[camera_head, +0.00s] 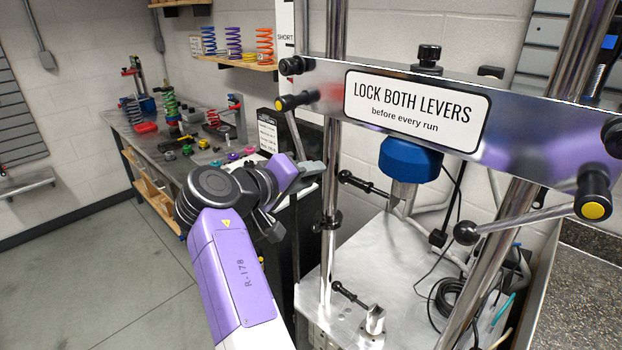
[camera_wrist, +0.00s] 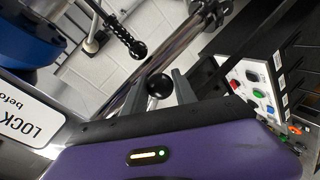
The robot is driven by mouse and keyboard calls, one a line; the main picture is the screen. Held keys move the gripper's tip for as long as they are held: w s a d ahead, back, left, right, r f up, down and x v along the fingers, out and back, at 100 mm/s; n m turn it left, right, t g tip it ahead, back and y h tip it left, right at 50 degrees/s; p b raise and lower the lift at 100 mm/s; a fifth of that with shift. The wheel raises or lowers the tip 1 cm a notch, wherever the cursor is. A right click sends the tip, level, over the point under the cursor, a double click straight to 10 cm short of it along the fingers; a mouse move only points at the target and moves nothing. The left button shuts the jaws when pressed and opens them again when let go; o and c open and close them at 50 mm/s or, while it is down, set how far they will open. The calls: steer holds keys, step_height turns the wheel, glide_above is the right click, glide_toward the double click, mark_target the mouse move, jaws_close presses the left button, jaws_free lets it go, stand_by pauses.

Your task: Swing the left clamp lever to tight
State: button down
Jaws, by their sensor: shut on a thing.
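The left clamp lever (camera_head: 295,134) hangs from a black hub with a yellow cap at the left end of the polished crossbar (camera_head: 334,92). Its rod slants down and slightly right to my gripper (camera_head: 312,170). In the wrist view, its black ball knob (camera_wrist: 159,85) sits between the two grey fingers of my gripper (camera_wrist: 162,88), which is shut on it. In the head view the knob is hidden by my gripper. The right clamp lever (camera_head: 525,219) points left and slightly down from its yellow-capped hub, ending in a black ball knob (camera_head: 466,232).
A chrome column (camera_head: 331,190) stands just right of my gripper. A blue cylinder (camera_head: 410,157) hangs below the crossbar. A control panel with coloured buttons (camera_wrist: 258,90) lies right in the wrist view. A cluttered workbench (camera_head: 150,147) stands behind left; floor there is clear.

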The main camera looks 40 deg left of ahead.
steer(key=shift+r, duration=0.1)
steer(key=c, duration=1)
jaws_free()
steer(key=shift+d, duration=0.1)
steer(key=b+v, duration=0.2)
steer(key=v, duration=0.5)
steer(key=shift+s, duration=0.4)
steer(key=shift+r, duration=0.15)
